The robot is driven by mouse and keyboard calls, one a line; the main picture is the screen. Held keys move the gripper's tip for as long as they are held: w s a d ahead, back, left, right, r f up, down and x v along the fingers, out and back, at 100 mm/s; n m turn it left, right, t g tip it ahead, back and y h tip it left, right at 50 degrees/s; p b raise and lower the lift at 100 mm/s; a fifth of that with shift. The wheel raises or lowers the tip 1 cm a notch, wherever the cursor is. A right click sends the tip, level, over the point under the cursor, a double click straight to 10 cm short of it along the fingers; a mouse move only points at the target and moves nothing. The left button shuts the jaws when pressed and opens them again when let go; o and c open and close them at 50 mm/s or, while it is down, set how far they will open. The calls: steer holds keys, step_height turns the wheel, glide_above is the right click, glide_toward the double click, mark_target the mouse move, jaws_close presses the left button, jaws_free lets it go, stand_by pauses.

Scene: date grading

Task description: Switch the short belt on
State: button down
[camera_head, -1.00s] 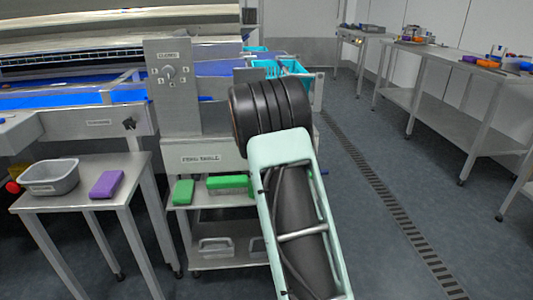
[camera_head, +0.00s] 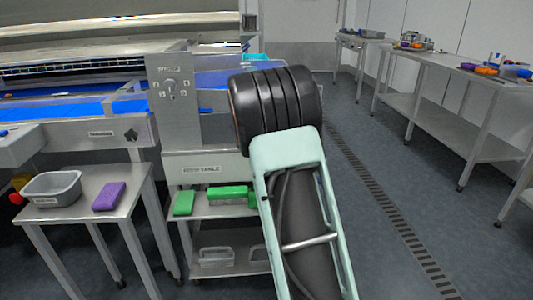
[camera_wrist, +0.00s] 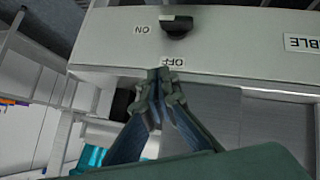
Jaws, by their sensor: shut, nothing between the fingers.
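A black rotary switch knob (camera_wrist: 177,27) sits on a pale metal panel (camera_wrist: 230,30) at the top of the wrist view. A pale mark shows at the knob's left end, on the side of the ON label (camera_wrist: 142,29). The OFF label (camera_wrist: 172,62) is below the knob; both labels appear upside down. My gripper (camera_wrist: 165,76) is shut and empty, its tips just below the OFF label in the picture and apart from the knob. In the head view my arm covers the gripper, and I cannot see the knob there.
A sign ending in TABLE (camera_head: 201,169) is on the cabinet left of my arm. A classes dial (camera_head: 171,86) is on an upright panel above. A side table (camera_head: 75,215) holds a grey tub (camera_head: 52,203) and purple block (camera_head: 109,196). Green blocks (camera_head: 228,195) lie on a shelf.

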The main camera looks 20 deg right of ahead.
steer(key=s+a+r, duration=0.1)
steer(key=s+r, duration=0.4)
steer(key=shift+a+r+p, duration=0.15)
steer(key=shift+a+p, duration=0.1)
steer(key=shift+p, duration=0.05)
